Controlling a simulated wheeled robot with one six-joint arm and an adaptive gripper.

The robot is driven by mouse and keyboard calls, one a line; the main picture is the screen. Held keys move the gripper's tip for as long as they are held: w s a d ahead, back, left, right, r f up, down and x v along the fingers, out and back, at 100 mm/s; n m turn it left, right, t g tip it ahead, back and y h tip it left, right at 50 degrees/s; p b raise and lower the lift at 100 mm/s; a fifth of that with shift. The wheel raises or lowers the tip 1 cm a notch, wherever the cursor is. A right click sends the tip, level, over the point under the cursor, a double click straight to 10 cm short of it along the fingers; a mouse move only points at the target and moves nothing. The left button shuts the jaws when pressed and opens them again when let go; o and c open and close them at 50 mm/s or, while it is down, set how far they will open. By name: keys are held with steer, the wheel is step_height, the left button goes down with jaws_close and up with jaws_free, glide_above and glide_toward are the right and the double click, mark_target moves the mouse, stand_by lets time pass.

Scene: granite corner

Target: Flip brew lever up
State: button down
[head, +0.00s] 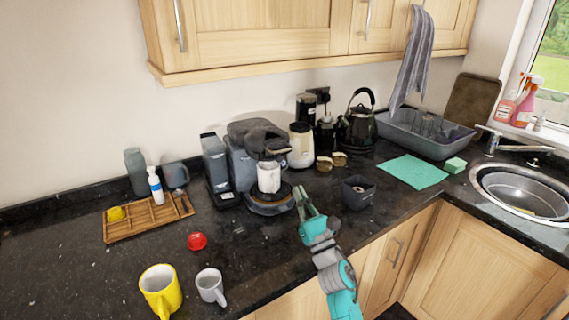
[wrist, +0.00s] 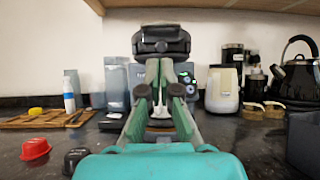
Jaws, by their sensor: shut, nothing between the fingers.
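The dark grey coffee machine (head: 240,160) stands on the black counter, with a white cup (head: 268,178) on its round drip tray (head: 270,203). In the wrist view the machine's dark head (wrist: 161,40) is straight ahead, above and beyond my fingertips. I cannot pick out the brew lever as a separate part; the top of the head looks closed down. My gripper (head: 299,190) is shut and empty, in front of and to the right of the cup in the head view. The gripper in the wrist view (wrist: 160,65) covers much of the machine's lower front.
A dark square container (head: 358,192) stands right of my gripper. A cream canister (head: 301,146) and black kettle (head: 359,128) are behind. A red cap (head: 197,241), yellow mug (head: 159,290) and light grey mug (head: 211,287) stand front left, near a wooden tray (head: 140,219).

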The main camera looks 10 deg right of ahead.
steer(key=x, duration=1)
stand_by(0.6)
